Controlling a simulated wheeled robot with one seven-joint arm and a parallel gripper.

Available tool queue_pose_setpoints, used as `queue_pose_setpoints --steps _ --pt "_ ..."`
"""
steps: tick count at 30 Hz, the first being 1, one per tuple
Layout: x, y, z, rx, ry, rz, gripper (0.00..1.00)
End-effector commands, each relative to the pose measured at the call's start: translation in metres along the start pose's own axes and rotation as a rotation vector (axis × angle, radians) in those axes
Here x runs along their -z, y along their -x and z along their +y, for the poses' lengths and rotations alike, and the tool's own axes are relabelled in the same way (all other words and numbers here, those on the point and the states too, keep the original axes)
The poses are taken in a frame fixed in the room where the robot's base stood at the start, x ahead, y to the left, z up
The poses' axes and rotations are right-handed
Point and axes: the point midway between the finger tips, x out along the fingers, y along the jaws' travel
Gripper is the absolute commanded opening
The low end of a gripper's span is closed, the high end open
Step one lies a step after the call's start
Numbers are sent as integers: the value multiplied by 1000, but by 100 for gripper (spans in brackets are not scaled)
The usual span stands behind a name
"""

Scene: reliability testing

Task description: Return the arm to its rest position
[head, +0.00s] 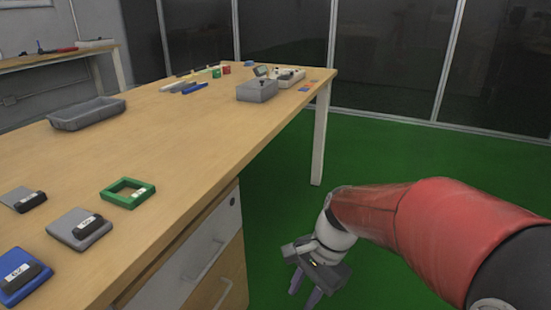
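My arm, red with a grey wrist, reaches in from the right edge of the head view. My gripper (306,284) hangs low over the green floor, to the right of the table's drawers and below the level of the tabletop. Its two dark fingers point downward with a gap between them. I see nothing between the fingers. The gripper is apart from the table and touches no object that I can see.
The wooden table (190,140) fills the left, with drawers (205,265) and a white leg (321,135). On it are a grey tray (87,113), a green frame (127,192), labelled blocks and a grey box (257,90). Green floor (370,160) is clear beyond my arm.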

Motion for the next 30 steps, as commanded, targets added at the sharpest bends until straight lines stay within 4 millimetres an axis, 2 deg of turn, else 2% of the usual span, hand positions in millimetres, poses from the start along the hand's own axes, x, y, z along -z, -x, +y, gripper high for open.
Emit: queue_pose_setpoints --steps 1,3,9,12,19,30 --pt "-5 22 11 20 94 81 31" --pt "-8 42 27 33 229 185 31" --pt "-16 96 72 33 589 468 31" --pt "-20 114 90 17 733 582 31" --pt "-23 133 112 -17 907 720 31" --pt "-23 133 114 -23 923 730 31"
